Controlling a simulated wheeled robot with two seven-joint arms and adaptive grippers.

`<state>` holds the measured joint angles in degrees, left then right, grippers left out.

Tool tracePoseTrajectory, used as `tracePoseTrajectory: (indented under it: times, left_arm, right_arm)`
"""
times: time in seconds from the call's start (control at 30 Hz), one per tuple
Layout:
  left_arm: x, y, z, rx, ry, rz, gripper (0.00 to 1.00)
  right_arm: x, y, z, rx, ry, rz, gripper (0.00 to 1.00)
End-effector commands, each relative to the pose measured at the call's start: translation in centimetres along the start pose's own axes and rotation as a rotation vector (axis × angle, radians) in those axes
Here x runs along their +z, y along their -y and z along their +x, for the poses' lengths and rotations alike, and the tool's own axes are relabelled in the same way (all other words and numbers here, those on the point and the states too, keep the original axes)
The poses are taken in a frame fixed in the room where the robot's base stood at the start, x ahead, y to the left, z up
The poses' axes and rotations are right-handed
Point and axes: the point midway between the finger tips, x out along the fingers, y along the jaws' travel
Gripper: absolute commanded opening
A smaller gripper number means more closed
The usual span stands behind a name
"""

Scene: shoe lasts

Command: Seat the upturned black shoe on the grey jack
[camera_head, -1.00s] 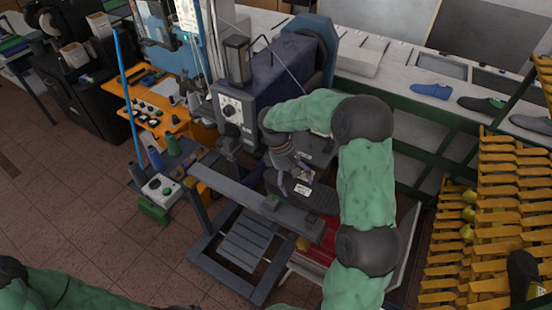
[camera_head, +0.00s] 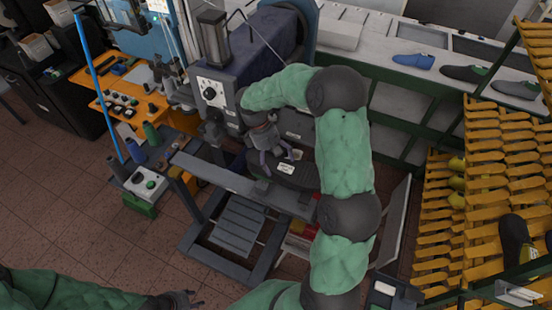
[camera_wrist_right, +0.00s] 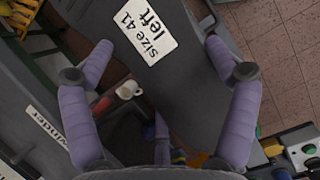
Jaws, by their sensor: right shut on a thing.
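The black shoe (camera_head: 300,176) is sole up beside and above the right part of a grey beam (camera_head: 215,178) in the head view. Its sole has a white label, and in the right wrist view the shoe (camera_wrist_right: 185,95) reads "size 41 left". My right gripper (camera_head: 277,156) is shut on the shoe, with a purple finger on each side of it in the wrist view. I cannot clearly pick out the grey jack; the shoe and arm may hide it. My left gripper (camera_head: 188,299) is low in the head view, away from the shoe, with its fingers small and partly cut off.
A grey machine (camera_head: 235,85) stands behind the beam. An orange control bench (camera_head: 125,95) and a small table with spools are at left. A yellow slatted rack (camera_head: 490,160) is at right. A blue shoe (camera_head: 413,60) and dark shoes lie on the back shelf. Floor at lower left is open.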

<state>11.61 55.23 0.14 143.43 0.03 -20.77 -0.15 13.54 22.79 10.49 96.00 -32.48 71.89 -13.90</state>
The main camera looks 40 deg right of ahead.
Motion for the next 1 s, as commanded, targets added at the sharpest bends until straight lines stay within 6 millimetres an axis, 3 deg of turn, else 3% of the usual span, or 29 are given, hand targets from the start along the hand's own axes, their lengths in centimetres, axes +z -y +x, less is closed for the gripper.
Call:
tracePoseTrajectory:
  times: [1.0]
  left_arm:
    - [-0.1, 0.9, 2.6, 0.0, 0.0, 0.0, 0.4]
  right_arm:
    - [-2.0, -0.1, 4.4, 0.01, 0.025, 0.027, 0.28]
